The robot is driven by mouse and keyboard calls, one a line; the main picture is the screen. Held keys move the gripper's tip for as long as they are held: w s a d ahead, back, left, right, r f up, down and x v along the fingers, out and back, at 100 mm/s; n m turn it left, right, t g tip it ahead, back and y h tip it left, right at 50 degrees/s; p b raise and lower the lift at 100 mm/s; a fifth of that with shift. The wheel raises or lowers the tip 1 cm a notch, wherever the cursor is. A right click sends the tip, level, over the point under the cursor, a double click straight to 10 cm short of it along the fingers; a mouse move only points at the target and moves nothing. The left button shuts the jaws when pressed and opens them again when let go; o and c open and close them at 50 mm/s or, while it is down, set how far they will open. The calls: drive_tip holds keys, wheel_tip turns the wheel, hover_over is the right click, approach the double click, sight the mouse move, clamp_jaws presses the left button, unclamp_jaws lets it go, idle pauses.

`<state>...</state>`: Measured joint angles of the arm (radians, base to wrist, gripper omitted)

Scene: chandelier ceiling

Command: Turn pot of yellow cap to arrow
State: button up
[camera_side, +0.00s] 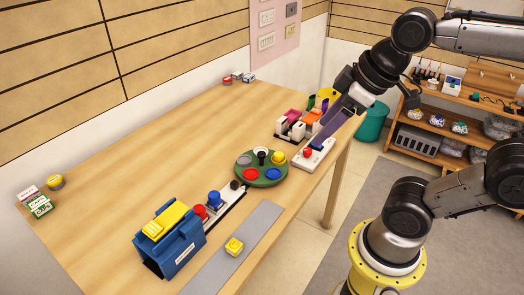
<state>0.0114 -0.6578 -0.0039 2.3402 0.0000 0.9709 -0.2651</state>
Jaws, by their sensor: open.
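A round green disc (262,183) lies on the wooden table and carries several coloured round caps. The yellow cap (278,157) is at its back right. A grey cap (243,160) is at the back left, a red cap (251,175) at the front left and a blue cap (274,174) at the front right. A small black and white piece stands at the back of the disc. I cannot make out an arrow. My gripper (319,147) is open with long purple fingers, angled down to the right of the disc, over or beside a white block with a red knob (307,153).
A blue bin (172,251) with a yellow top stands front left, beside a panel with red and blue knobs (214,199). Coloured holders (294,125) stand behind the white block. The table's middle left is clear.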

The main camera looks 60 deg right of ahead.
drive_tip(key=w+d+r+n+g, duration=0.1)
drive_tip(key=w+d+r+n, duration=0.15)
drive_tip(key=w, duration=0.45)
drive_tip(key=g, duration=0.5)
hover_over(262, 153)
wheel_tip(262, 153, down, 13)
drive_tip(key=shift+m, duration=0.35)
wheel_tip(262, 153, down, 14)
drive_tip(key=shift+w+r, duration=0.1)
drive_tip(key=shift+r, duration=0.15)
clamp_jaws()
